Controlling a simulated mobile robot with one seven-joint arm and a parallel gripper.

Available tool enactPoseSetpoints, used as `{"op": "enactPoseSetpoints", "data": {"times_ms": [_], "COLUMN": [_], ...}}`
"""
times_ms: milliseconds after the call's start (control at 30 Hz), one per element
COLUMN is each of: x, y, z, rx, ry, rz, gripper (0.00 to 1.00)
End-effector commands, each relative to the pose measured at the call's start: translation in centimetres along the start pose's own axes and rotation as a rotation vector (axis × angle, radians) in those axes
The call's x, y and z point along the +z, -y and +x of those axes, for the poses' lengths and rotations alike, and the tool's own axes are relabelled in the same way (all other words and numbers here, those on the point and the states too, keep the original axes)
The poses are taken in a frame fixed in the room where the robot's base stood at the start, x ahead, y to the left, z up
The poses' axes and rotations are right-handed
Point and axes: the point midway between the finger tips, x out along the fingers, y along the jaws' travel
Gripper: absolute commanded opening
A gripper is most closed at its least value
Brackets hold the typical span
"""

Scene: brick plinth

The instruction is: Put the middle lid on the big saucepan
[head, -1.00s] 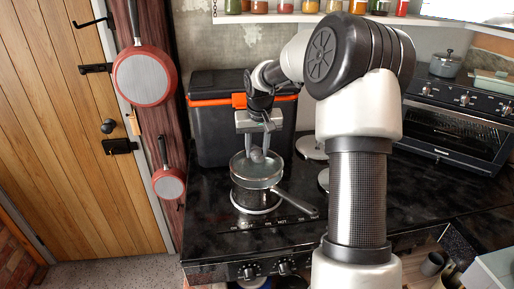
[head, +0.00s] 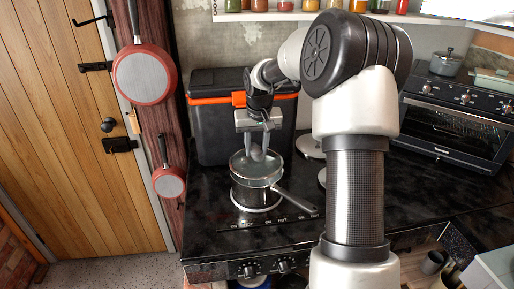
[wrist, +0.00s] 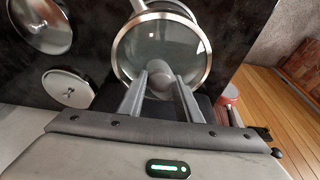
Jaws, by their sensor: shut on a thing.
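A round glass lid (head: 243,173) with a metal rim is level over the saucepan (head: 248,195) on the hob. My gripper (head: 257,151) is above the lid, shut on its rounded grey knob. In the wrist view my gripper (wrist: 161,88) holds the knob, and the glass lid (wrist: 150,47) fills the top middle. The saucepan's handle (head: 299,201) points to the front right. The lid hides the pan's opening. I cannot tell whether the lid's rim touches the pan. Two other lids lie to the left in the wrist view, a larger one (wrist: 42,24) and a smaller one (wrist: 68,89).
A black box with an orange band (head: 217,135) stands close behind the pan. An oven (head: 460,125) stands at the right, with a small pot (head: 445,65) on top. Red pans (head: 145,77) hang at the left. The dark worktop right of the saucepan's handle is mostly clear.

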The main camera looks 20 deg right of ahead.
Motion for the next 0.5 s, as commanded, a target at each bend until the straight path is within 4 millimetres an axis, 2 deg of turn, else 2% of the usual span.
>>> {"op": "enactPoseSetpoints", "data": {"times_ms": [233,500], "x": [0.0,0.4], "y": [-0.1,-0.1], "z": [0.2,1.5], "rx": [0.001,0.001], "ry": [-0.001,-0.001], "rz": [0.001,0.001], "gripper": [0.0,0.0]}}
